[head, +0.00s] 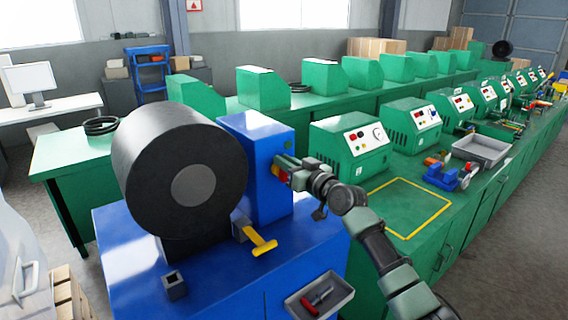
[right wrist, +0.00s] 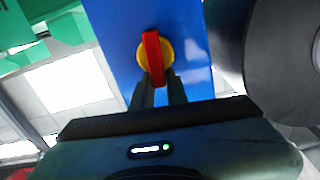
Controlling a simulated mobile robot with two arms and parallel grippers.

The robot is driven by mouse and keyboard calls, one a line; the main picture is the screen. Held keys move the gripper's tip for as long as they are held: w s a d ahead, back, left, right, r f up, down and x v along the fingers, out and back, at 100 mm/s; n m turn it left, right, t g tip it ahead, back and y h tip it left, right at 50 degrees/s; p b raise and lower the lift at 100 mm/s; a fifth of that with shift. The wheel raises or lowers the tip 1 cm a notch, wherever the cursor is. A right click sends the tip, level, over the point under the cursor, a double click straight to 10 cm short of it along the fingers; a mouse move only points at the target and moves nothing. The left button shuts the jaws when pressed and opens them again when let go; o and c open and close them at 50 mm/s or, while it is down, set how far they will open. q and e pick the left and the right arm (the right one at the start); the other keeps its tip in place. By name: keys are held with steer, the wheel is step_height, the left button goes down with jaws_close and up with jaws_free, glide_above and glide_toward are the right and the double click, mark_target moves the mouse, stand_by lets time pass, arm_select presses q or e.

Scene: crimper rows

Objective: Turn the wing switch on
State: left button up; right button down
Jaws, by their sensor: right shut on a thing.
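The wing switch (right wrist: 152,58) is a red wing on a round yellow plate (right wrist: 141,58), on the face of a blue box (right wrist: 195,35) in the right wrist view. The wing stands nearly upright in that picture. My right gripper (right wrist: 157,80) is shut on the lower end of the wing. In the head view my right gripper (head: 281,170) reaches in from the right to the side of the blue box (head: 255,150) and covers most of the switch. My left gripper is not in view.
A large black reel (head: 140,165) stands left of the box on a blue cabinet (head: 225,275). A yellow-handled lever (head: 263,246) sticks out below the box. A grey tray (head: 330,300) holds a red tool. Green machines (head: 350,140) line the bench at the right.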

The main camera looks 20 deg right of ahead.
steer(key=shift+w+d+f+m+p, duration=0.15)
steer(key=shift+d+f+m, duration=0.4)
steer(key=shift+m, duration=2.2)
steer(key=shift+w+d+f+m+p, duration=0.15)
steer(key=shift+f+m, duration=0.65)
steer(key=shift+m, duration=2)
steer(key=shift+w+d+f+m+p, duration=0.25)
steer(key=shift+f+m, duration=0.45)
steer(key=shift+m, duration=2.05)
steer(key=shift+s, duration=0.15)
steer(key=c, duration=1.4)
jaws_free()
steer(key=shift+d, duration=0.1)
steer(key=shift+r, duration=0.15)
steer(key=shift+r, duration=0.2)
steer(key=shift+s, duration=0.1)
steer(key=b+v, duration=0.1)
steer(key=v, duration=0.6)
steer(key=shift+s+b, duration=0.3)
